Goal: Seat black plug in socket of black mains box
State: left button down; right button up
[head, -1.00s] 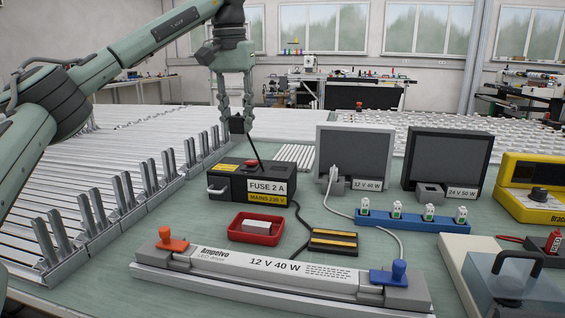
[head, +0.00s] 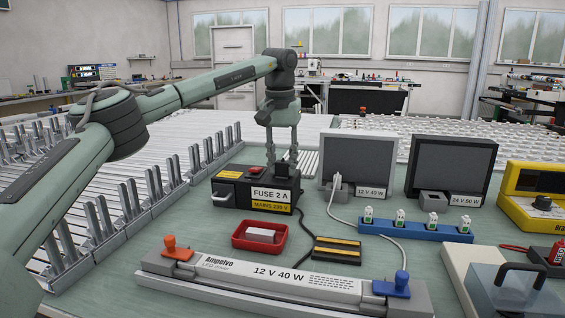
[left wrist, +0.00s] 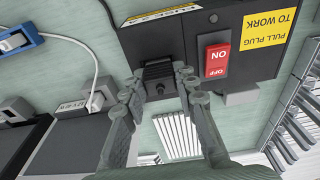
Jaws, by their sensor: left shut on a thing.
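The black mains box (head: 235,193), labelled FUSE 2 A and MAINS 230 V, stands on the green bench in the head view. In the left wrist view the box (left wrist: 150,45) fills the top, with a red ON/OFF switch (left wrist: 217,60). My left gripper (head: 282,160) reaches down at the box's far side. In the left wrist view it is shut on the ribbed black plug (left wrist: 160,84), which is right at the box's edge. The plug's front and the socket are hidden, so I cannot tell how deep the plug sits. My right gripper is not in view.
A red tray (head: 259,246), a black-and-yellow pad (head: 336,250) and a long LED driver (head: 270,280) lie in front. Metal racks (head: 140,205) line the left.

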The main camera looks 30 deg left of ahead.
aim_at(281, 178)
pick_arm(q)
jog(key=shift+f, duration=0.1)
jog(key=c, duration=1.2)
grip_release()
jog(key=shift+d, duration=0.1)
jog(key=r, duration=0.4)
jog(key=s+r, duration=0.1)
jog(key=r, duration=0.7)
jog(key=shift+s+d+r, duration=0.15)
jog(key=shift+s, duration=0.1)
